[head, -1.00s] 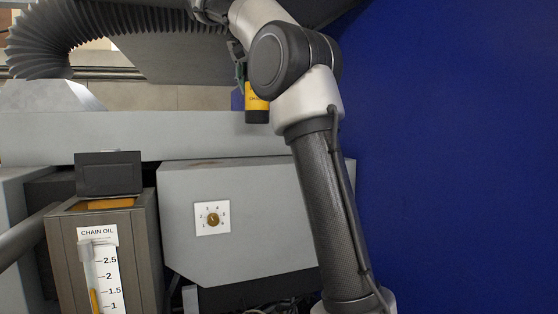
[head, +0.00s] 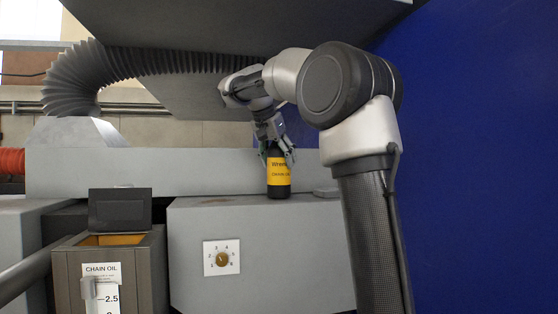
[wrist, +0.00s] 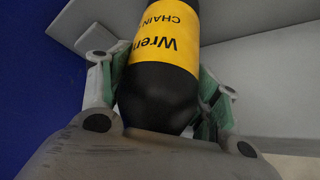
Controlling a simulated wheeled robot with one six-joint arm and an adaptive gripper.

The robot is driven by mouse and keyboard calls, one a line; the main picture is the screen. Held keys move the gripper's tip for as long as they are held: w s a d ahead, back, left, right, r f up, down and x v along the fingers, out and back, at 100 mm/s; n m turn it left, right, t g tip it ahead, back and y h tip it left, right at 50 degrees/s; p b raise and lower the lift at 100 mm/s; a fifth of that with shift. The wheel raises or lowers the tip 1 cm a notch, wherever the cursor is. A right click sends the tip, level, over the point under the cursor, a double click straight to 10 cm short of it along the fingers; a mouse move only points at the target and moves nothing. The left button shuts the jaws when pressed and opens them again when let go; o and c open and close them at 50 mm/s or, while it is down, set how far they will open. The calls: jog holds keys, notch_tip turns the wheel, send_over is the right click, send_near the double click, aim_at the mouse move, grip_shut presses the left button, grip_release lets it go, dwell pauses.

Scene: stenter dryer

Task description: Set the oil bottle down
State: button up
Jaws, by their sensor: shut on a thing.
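The oil bottle (head: 279,180) is black with a yellow label and stands about upright in the head view, at the top of the grey box with the dial. My gripper (head: 274,152) is shut on its upper part from above. The bottle's base shows at the level of the box top (head: 225,202); I cannot tell whether it touches. In the wrist view the bottle (wrist: 165,50) lies between the two green-padded fingers of my gripper (wrist: 162,88), with its label facing the camera. Its far end is cut off by the frame's top edge.
A grey beam (head: 150,172) runs behind the bottle. An open chain oil tank (head: 155,270) with its lid up stands at the left. A dial (head: 222,259) is on the box front. A ribbed duct (head: 75,85) and overhead panel are above; a blue wall (head: 475,180) is at the right.

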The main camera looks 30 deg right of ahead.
jog(key=shift+f, duration=0.15)
jog(key=o, duration=1.5)
jog(key=shift+f, duration=0.1)
jog(key=shift+c, duration=0.2)
jog(key=v, duration=1.2)
jog(key=s+f+n+y, duration=0.3)
jog(key=s+f+n, duration=0.3)
jog(key=s+f, duration=0.8)
jog(key=s+a+f+n+t+y, duration=0.1)
jog(key=s+f+n, duration=0.5)
jog(key=s+f, duration=0.8)
notch_tip(320, 180, down, 8)
jog(key=shift+a+r+y, duration=0.25)
jog(key=shift+y, duration=0.65)
